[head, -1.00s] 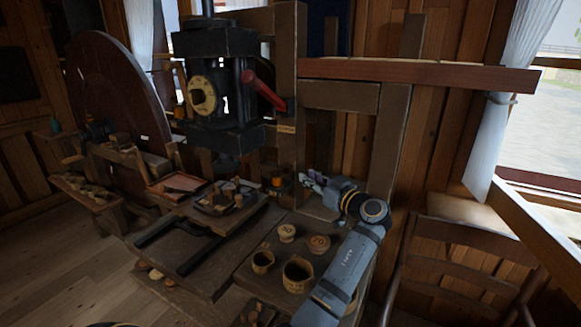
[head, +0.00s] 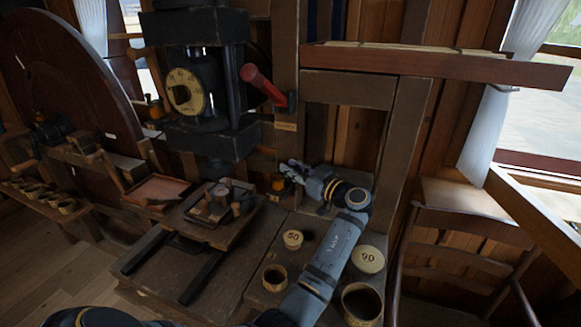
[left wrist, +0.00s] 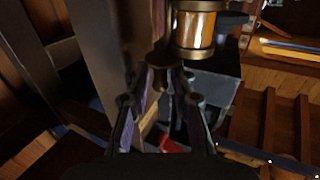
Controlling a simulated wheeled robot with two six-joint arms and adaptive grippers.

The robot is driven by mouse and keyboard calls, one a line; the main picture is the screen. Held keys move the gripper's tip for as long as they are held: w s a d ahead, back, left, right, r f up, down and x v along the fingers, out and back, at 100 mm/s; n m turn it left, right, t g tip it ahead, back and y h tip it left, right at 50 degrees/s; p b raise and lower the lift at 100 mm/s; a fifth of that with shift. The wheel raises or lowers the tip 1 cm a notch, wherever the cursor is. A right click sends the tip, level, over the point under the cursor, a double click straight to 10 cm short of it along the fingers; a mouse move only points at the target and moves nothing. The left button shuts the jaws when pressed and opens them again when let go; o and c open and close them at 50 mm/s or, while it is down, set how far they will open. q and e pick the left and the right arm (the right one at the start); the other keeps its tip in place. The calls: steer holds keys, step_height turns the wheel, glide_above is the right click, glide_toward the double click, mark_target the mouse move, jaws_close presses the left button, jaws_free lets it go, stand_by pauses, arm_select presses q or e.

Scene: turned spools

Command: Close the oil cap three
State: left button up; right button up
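An oil cup with amber glass and brass bands shows at the top of the left wrist view (left wrist: 195,32). A small brown, brass-like piece (left wrist: 158,62) stands beside it, between my fingertips. My left gripper (left wrist: 160,85) has its two purple-lined fingers apart, one on each side of this piece; I cannot tell if they touch it. In the head view my left gripper (head: 291,172) is at the wooden post behind the bench, next to a small amber cup (head: 278,183). The cap's own state is unclear. My right gripper is not in view.
On the bench are a lid marked 50 (head: 293,239), a lid marked 90 (head: 369,259) and two open round containers (head: 274,278) (head: 361,304). A dark press with a red handle (head: 262,85) stands at the left. A wooden chair (head: 465,250) is at the right.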

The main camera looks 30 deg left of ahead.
arm_select(q)
jaws_close()
